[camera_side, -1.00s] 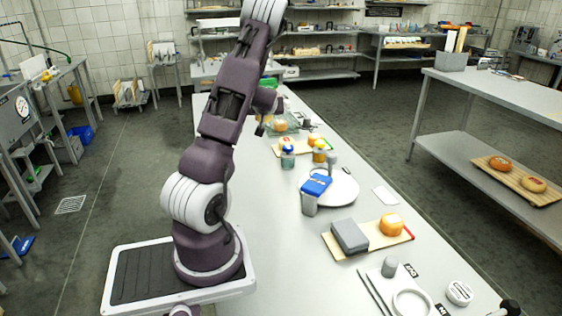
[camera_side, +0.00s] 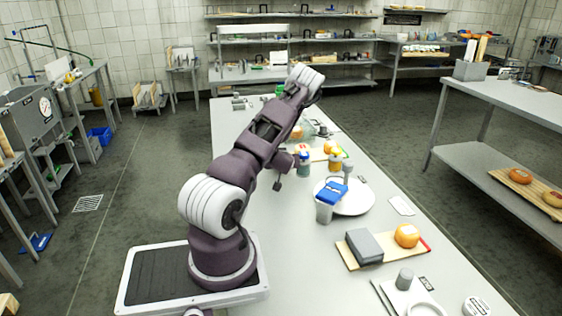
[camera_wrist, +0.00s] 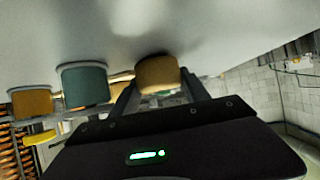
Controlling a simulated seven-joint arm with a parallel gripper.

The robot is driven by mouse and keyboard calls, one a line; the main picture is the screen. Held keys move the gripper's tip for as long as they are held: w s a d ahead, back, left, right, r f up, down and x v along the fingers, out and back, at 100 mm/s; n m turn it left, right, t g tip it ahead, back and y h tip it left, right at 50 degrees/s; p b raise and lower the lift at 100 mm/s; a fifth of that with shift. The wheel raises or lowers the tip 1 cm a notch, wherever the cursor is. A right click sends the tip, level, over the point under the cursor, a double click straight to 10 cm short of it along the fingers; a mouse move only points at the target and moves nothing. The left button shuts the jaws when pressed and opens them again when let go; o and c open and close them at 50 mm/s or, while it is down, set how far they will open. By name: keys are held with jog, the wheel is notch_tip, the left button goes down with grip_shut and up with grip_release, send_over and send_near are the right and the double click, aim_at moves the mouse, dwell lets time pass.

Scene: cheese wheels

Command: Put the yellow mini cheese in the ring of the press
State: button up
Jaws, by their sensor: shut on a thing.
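In the wrist view my gripper (camera_wrist: 160,95) has its two dark fingers on either side of a round yellow-brown piece, which looks like the yellow mini cheese (camera_wrist: 157,72). The grey table surface fills the top of that view. In the side view the gripper end is mostly hidden by my arm, and I cannot make out the cheese there. The press ring (camera_side: 426,309) is a white ring at the bottom edge of the side view, partly cut off. It is well away from my gripper, towards the front right.
A grey cylinder (camera_side: 404,279) stands near the ring. A wooden board holds a grey block (camera_side: 363,246) and an orange cheese (camera_side: 406,236). A teal jar (camera_wrist: 83,85) and an orange-yellow jar (camera_wrist: 32,101) are beside my gripper.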

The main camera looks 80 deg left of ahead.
jog(key=o, duration=1.2)
jog(key=shift+f, duration=0.1)
jog(key=shift+c, duration=0.2)
